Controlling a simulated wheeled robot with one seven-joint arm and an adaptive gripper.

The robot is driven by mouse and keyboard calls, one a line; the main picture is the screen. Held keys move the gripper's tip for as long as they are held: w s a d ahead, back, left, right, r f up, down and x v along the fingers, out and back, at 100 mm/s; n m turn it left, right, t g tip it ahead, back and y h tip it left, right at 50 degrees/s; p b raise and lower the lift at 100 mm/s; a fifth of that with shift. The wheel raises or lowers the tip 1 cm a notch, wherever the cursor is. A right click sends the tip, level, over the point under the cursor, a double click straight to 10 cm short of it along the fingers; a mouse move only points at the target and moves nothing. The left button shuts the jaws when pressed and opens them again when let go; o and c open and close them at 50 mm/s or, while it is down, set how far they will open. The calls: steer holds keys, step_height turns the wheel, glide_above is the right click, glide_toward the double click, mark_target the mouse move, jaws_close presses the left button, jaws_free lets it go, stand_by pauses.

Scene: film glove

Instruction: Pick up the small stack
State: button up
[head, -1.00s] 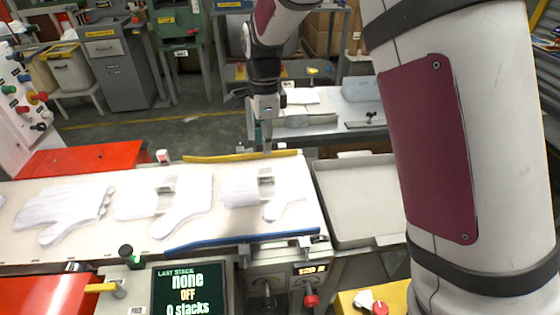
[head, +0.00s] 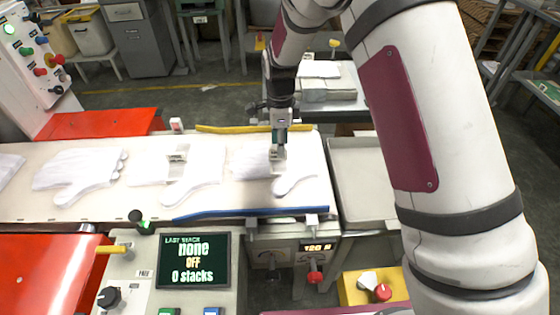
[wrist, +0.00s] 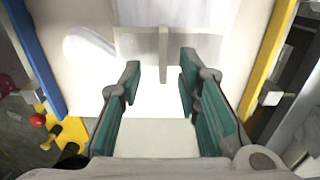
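My gripper (head: 278,148) is over this stack at the clip. In the wrist view my gripper (wrist: 158,78) is open, its two green-padded fingers on either side of the fin's line, with nothing held. Whether the fingertips reach down beside the fin I cannot tell.
Larger glove stacks (head: 80,172) (head: 195,170) lie further left on the belt. A yellow rail (head: 225,129) runs along the far edge and a blue rail (head: 240,212) along the near edge. An empty grey tray (head: 365,165) is to the right. A screen (head: 190,262) reads "0 stacks".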

mark_target(273, 162)
step_height(273, 162, down, 4)
steer(key=shift+w, duration=0.15)
jaws_close()
steer(key=shift+a+r, duration=0.1)
steer(key=shift+r, duration=0.05)
